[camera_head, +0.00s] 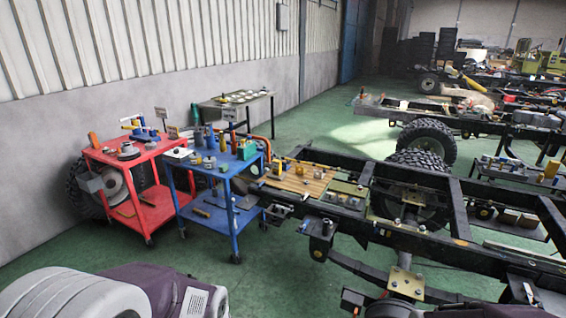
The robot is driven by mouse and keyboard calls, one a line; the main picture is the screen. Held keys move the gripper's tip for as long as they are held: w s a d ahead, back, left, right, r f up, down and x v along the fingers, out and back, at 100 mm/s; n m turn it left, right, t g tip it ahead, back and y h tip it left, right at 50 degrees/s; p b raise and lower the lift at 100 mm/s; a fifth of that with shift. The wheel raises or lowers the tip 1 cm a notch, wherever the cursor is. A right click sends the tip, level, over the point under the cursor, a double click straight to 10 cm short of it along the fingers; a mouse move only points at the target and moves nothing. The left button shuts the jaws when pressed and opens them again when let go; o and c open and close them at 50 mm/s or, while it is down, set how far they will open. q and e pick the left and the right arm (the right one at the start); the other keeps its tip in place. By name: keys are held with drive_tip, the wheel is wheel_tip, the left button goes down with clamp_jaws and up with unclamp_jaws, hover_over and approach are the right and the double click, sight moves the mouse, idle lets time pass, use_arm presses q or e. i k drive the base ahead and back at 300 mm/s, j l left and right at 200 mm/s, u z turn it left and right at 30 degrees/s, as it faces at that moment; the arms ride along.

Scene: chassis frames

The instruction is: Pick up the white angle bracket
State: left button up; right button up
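I cannot pick out a white angle bracket for certain at this distance. A small pale upright piece (529,293) stands at the bottom right by the dark chassis frame (440,243); its shape is too small to tell. Neither of my grippers is in view. Rounded grey and purple parts at the bottom left look like my own body, and no fingers show there.
A blue cart (226,226) and a red cart (144,222) carry tools and parts. A wheel (428,143) and more frames stand behind. A table (235,99) is against the wall. Green floor (100,262) is clear in front of the carts.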

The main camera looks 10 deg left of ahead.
sight(317, 175)
drive_tip(key=i+l+u, duration=0.4)
drive_tip(key=i+l, duration=0.45)
